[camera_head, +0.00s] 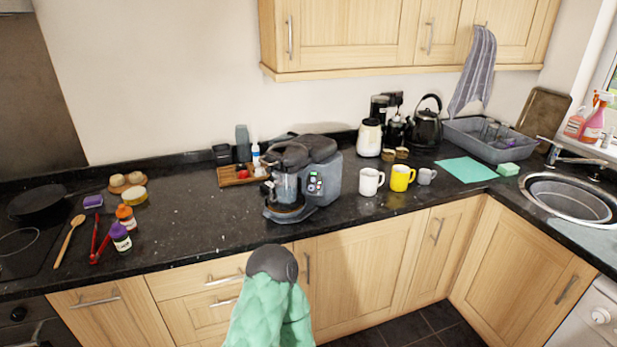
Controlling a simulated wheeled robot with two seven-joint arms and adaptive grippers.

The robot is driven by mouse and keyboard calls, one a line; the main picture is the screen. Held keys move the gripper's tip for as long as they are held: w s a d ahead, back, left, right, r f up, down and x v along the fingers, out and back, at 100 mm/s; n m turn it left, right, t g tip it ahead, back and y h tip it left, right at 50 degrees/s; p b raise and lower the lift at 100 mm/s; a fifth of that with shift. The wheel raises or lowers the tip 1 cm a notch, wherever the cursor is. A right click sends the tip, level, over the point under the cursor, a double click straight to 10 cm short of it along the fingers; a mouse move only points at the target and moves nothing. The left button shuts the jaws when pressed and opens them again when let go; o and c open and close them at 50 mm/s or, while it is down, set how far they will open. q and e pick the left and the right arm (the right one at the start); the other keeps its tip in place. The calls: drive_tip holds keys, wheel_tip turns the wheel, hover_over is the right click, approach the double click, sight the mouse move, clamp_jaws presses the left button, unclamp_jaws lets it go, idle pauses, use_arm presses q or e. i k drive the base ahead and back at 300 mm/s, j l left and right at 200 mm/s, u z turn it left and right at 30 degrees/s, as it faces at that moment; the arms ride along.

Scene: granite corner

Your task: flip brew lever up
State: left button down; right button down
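The coffee machine (325,178) stands on the black granite counter near the middle of the view. It has a dark rounded top, a grey body, a small lit control panel (315,183) and a clear carafe (287,188) at its front left. The brew lever is too small to make out, so I cannot tell whether it is up or down. Neither of my grippers can be made out in the head view.
A white mug (370,181), a yellow mug (401,178) and a small grey cup (427,176) stand right of the machine. A wooden tray (230,178) lies behind left. Bare counter (195,215) lies left. A green shape (265,315) with a dark round top is in front, unidentified.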

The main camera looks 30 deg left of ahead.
sight(296, 152)
drive_tip(key=u, duration=1.3)
